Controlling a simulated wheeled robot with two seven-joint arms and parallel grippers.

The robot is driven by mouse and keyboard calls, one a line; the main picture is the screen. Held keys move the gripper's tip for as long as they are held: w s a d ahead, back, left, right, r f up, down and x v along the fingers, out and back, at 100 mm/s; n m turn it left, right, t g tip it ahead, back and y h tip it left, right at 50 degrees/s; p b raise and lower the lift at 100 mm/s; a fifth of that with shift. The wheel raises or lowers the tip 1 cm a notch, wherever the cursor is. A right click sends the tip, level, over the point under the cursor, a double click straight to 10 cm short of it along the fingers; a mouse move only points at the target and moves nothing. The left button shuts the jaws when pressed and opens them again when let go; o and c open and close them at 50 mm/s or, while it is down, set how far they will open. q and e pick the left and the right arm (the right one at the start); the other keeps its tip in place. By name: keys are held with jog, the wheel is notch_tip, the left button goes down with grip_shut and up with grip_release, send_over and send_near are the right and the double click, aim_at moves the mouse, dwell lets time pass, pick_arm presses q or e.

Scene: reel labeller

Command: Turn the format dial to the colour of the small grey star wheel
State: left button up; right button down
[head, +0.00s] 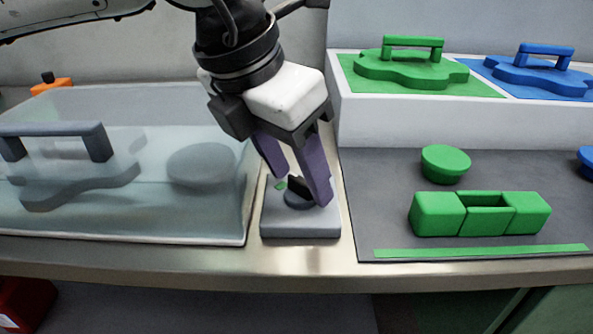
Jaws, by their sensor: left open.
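The format dial (296,200) is a dark round knob with a black grip bar on a grey base block (300,229) near the table's front. A green mark (281,185) shows at its back left; other marks are hidden behind my fingers. My left gripper (303,188) is open, with its purple fingers pointing down at the dial, one behind and one at its right. Whether they touch it I cannot tell. A grey star wheel (80,188) with a bridge handle lies under a clear cover (215,222) at the left, beside a grey disc (200,165). My right gripper is not in view.
At the right, green (410,70) and blue (535,75) star wheels sit on a white raised shelf (430,122). Before it, a dark mat (375,215) bears a green disc (446,163), a green block set (437,214) and a green strip (480,251). An orange part (50,87) stands at the back left.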

pick_arm(q)
jog(key=shift+c, duration=0.9)
jog(key=c, duration=0.9)
jog(key=shift+o, duration=0.2)
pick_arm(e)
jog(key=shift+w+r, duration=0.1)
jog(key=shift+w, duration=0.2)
